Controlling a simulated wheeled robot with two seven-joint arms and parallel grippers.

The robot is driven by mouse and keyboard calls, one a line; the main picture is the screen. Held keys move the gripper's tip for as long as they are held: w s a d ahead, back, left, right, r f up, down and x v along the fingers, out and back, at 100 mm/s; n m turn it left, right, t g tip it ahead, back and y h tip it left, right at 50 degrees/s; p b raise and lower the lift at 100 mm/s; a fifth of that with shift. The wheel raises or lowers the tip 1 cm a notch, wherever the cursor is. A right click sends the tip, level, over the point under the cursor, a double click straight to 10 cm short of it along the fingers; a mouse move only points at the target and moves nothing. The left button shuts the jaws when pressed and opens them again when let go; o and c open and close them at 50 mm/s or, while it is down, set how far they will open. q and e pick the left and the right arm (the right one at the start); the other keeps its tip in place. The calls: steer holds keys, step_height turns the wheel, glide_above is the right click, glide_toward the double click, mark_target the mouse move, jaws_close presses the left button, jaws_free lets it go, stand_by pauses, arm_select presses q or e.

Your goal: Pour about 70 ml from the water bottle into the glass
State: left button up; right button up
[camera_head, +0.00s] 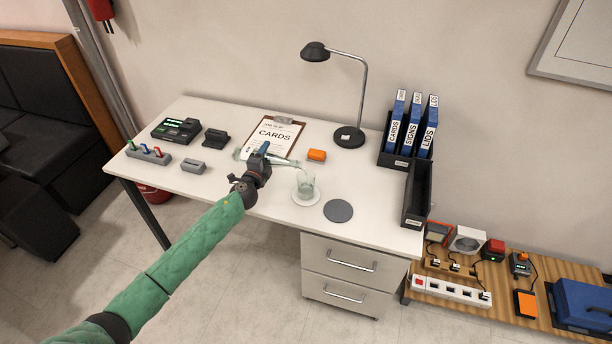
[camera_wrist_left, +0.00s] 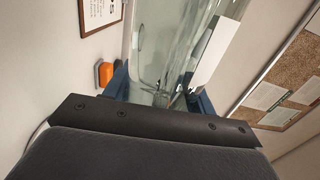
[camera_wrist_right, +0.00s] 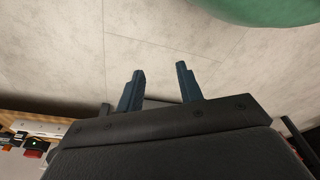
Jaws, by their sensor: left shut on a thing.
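The clear water bottle (camera_head: 284,161) is tilted nearly flat above the desk, its neck pointing right toward the glass. My left gripper (camera_head: 264,156) is shut on the bottle's body; the bottle (camera_wrist_left: 178,45) also fills the middle of the left wrist view between the fingers. The clear glass (camera_head: 306,184) stands upright on a white round coaster (camera_head: 305,201), just below and right of the bottle's mouth. A thin stream seems to show between mouth and glass; the water level is too small to read. My right gripper (camera_wrist_right: 160,88) is open and empty over the floor.
A clipboard (camera_head: 291,121) marked CARDS, an orange block (camera_head: 316,155) and a desk lamp (camera_head: 349,136) stand behind the bottle. A dark grey round mat (camera_head: 338,211) lies right of the glass. A black tray (camera_head: 416,207) borders the desk's right edge.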

arm_select(q)
steer(key=shift+r, duration=0.1)
